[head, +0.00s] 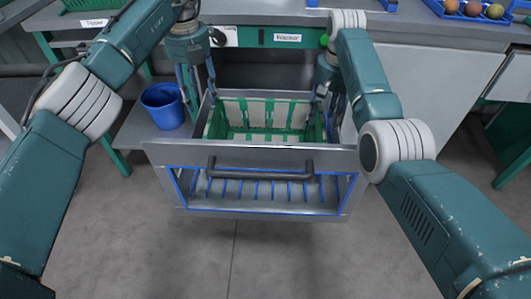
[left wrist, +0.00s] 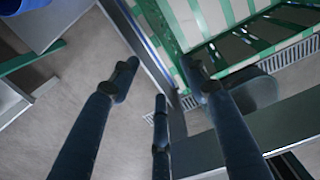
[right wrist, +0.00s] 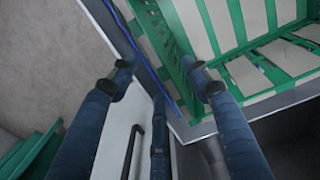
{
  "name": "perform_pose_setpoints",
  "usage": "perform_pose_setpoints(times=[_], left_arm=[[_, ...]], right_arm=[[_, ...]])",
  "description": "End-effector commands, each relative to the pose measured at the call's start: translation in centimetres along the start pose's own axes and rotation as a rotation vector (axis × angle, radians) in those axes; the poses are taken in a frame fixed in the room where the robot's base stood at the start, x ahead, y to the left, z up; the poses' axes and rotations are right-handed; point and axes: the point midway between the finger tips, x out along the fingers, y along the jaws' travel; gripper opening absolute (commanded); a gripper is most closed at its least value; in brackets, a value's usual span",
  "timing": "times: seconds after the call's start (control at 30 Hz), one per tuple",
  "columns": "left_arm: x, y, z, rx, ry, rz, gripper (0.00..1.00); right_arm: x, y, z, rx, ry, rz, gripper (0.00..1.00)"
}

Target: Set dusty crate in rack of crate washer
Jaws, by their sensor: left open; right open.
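The dusty crate (head: 229,133) is green with pale, dust-coloured panels. In the head view it sits upright and level inside the steel-walled opening of the crate washer (head: 165,153). Blue bars of a rack (head: 262,190) show low in the washer's front; whether the crate rests on them is hidden. My left gripper (head: 201,92) is open at the crate's left side, and my right gripper (head: 324,92) is open at its right side. In the left wrist view (left wrist: 160,75) and right wrist view (right wrist: 160,75), the fingers are spread, with one finger overlapping the crate's slatted wall (right wrist: 168,40).
A dark handle (head: 260,176) crosses the washer's front. A blue bucket (head: 163,106) stands on a grey shelf at its left. Behind is a counter with label plates and a blue tray of tomatoes (head: 473,10) at the far right. The floor in front is clear.

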Motion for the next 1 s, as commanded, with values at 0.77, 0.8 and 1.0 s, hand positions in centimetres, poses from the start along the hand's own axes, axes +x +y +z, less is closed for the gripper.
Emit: perform_pose_setpoints(times=[0.77, 0.8, 1.0], left_arm=[[0.1, 0.0, 0.0, 0.0, 0.0, 0.0, 0.46], [0.1, 0.0, 0.0, 0.0, 0.0, 0.0, 0.46], [0.0, 0.0, 0.0, 0.0, 0.0, 0.0, 0.46]], right_arm=[[-6.5, 0.0, 0.0, 0.0, -0.001, -0.001, 0.48], [-6.5, 0.0, 0.0, 0.0, -0.001, -0.001, 0.48], [-6.5, 0.0, 0.0, 0.0, 0.0, -0.001, 0.48]])
